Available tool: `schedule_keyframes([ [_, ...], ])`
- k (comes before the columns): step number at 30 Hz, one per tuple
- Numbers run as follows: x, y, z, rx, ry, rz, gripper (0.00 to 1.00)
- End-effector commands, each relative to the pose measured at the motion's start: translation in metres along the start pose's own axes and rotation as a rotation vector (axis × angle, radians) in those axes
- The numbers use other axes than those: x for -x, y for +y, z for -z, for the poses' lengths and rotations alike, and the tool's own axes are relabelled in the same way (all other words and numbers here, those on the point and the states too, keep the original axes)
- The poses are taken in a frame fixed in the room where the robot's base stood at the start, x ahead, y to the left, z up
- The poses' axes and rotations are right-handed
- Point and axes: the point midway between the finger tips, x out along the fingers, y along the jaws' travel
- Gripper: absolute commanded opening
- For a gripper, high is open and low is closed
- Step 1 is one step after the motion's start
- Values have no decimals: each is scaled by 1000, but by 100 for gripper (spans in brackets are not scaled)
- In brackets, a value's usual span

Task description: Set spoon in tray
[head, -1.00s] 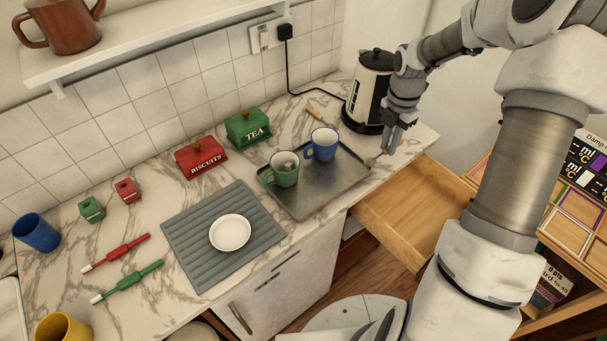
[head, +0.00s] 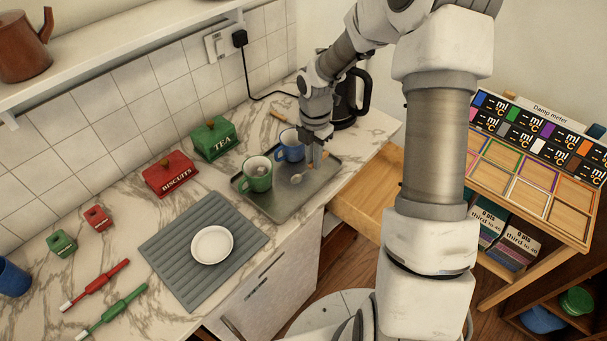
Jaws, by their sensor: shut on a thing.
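The grey metal tray (head: 283,205) lies on the marble counter in the head view. A green mug (head: 257,178) and a blue mug (head: 290,147) stand on its back part. My gripper (head: 317,163) points down over the right part of the tray, beside the blue mug. It is shut on the spoon (head: 297,178), whose pale bowl points left toward the tray's middle. The fingers hide part of the spoon's handle. I cannot tell whether the spoon touches the tray.
An open wooden drawer (head: 362,201) juts out right of the tray. A kettle (head: 352,101) stands behind my arm. Left of the tray are red biscuits (head: 171,176) and green tea (head: 213,139) tins and a grey mat (head: 180,267) with a white dish (head: 212,245).

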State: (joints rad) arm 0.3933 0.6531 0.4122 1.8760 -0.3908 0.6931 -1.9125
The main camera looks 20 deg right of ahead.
Motion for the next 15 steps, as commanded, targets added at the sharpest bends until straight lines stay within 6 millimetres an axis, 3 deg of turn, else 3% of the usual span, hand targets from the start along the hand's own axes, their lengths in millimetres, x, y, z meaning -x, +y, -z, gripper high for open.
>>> schedule_keyframes([
  [6,-14,10,21,1,-1,0,0],
  [10,-23,9,22,-1,1,2,0],
  [15,-49,10,23,0,2,2,0],
])
